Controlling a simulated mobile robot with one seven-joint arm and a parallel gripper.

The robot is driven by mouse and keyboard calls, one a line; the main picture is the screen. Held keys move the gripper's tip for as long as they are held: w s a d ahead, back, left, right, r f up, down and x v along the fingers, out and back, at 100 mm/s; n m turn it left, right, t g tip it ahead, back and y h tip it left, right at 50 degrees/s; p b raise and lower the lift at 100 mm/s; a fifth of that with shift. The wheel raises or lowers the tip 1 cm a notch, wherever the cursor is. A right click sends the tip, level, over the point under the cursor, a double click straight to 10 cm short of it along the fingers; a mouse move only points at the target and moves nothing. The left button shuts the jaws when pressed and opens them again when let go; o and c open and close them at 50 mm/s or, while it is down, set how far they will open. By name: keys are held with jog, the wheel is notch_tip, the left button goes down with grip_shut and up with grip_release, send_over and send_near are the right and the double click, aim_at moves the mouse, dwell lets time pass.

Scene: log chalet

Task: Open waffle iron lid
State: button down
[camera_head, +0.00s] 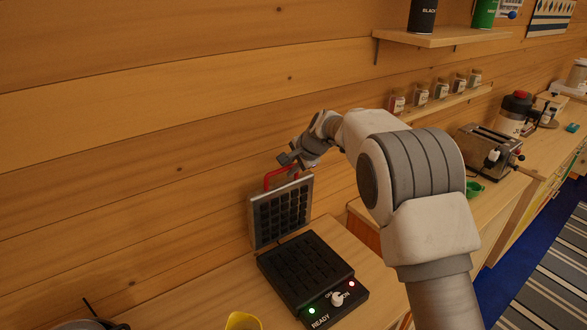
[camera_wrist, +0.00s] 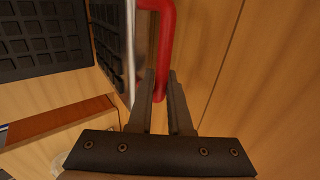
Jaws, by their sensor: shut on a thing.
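The waffle iron (camera_head: 304,272) stands on the wooden counter with its black base plate facing up. Its lid (camera_head: 281,211) is raised to about upright, its gridded inner face toward me. The red handle (camera_head: 272,178) is at the lid's top edge. My gripper (camera_head: 289,161) is at the handle and shut on it. In the wrist view the red handle (camera_wrist: 165,45) runs down between the two fingers of my gripper (camera_wrist: 160,80). The gridded plates (camera_wrist: 45,35) show at the upper left there. The fingers hide part of the handle.
The log wall (camera_head: 130,130) is close behind the lid. A yellow cup (camera_head: 243,321) stands at the counter's front edge. A toaster (camera_head: 488,148) and a green cup (camera_head: 474,188) are on the counter to the right. Shelves with jars (camera_head: 441,89) hang above.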

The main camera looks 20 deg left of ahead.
jog(key=shift+a, duration=0.1)
dwell(0.4)
jog(key=c, duration=0.8)
grip_release()
jog(key=shift+c, duration=0.2)
jog(key=b+v, duration=0.3)
jog(key=v, duration=1.4)
jog(key=shift+r, duration=0.2)
